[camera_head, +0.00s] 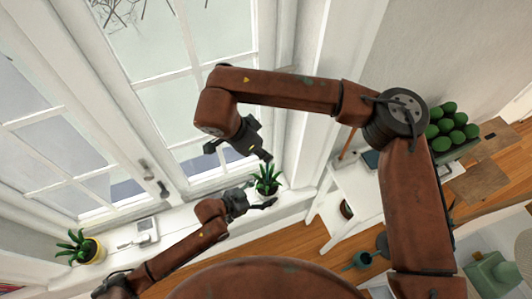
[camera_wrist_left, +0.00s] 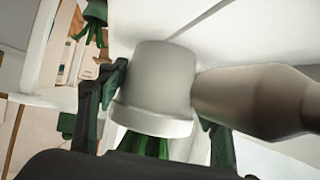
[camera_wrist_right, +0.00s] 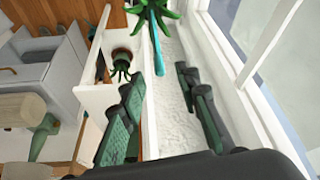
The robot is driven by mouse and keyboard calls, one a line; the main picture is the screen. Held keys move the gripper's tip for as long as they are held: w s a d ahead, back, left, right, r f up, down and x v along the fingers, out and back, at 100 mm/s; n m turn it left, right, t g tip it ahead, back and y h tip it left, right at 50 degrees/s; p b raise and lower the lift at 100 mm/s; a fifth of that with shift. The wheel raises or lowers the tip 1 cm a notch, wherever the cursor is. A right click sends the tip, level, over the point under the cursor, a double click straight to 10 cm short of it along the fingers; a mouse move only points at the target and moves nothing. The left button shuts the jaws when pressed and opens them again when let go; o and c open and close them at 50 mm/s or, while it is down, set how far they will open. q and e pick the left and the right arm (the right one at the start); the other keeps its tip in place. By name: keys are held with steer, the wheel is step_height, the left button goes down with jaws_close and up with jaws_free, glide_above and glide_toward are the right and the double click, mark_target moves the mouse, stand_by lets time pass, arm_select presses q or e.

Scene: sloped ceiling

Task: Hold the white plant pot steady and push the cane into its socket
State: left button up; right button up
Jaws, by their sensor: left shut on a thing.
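The white plant pot (camera_wrist_left: 152,80) sits between the fingers of my left gripper (camera_wrist_left: 160,112), which is shut on it. The pot's green plant (camera_head: 266,180) shows on the windowsill in the head view, beside my left gripper (camera_head: 252,205). A thin turquoise stick, apparently the cane (camera_wrist_right: 157,48), runs from the leaves at the top of the right wrist view. My right gripper (camera_wrist_right: 160,115) is open, with nothing between its fingers. In the head view my right gripper (camera_head: 240,147) is above the plant. The socket is not visible.
The window (camera_head: 150,80) runs behind the white sill (camera_head: 185,215). A yellow-potted plant (camera_head: 92,249) and a small white device (camera_head: 147,229) stand left along the sill. White shelving (camera_head: 352,185) stands to the right. A grey-brown bottle-shaped thing (camera_wrist_left: 255,100) appears beside the pot.

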steer(key=v, duration=0.7)
stand_by(0.8)
arm_select(q)
steer(key=o, duration=0.9)
steer(key=shift+o, duration=0.2)
steer(key=v, duration=1.2)
